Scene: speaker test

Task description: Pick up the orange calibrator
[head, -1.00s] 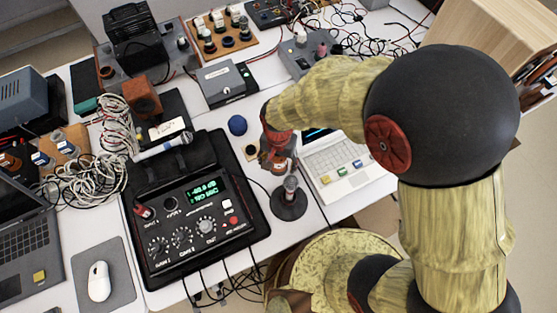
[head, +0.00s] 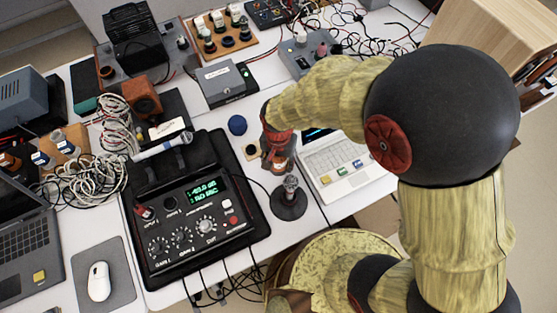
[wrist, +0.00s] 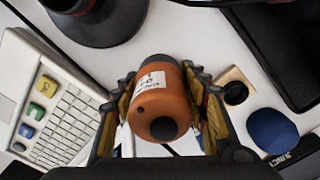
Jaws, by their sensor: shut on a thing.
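The orange calibrator (wrist: 160,101) is an orange cylinder with a white label and a dark round spot on its end. In the wrist view it sits between the two fingers of my gripper (wrist: 162,108), which touch it on both sides. My gripper is shut on it. In the head view my gripper (head: 277,160) is over the white table between the black meter case and the white laptop. The calibrator is mostly hidden there by my gripper and arm. I cannot tell whether it is clear of the table.
A black round-based stand (head: 289,200) is close in front of my gripper. A white laptop (head: 345,165) lies to the right, a black case with a lit meter (head: 195,215) to the left. A blue ball-like thing (head: 237,125) and a small wooden block (head: 251,151) are nearby.

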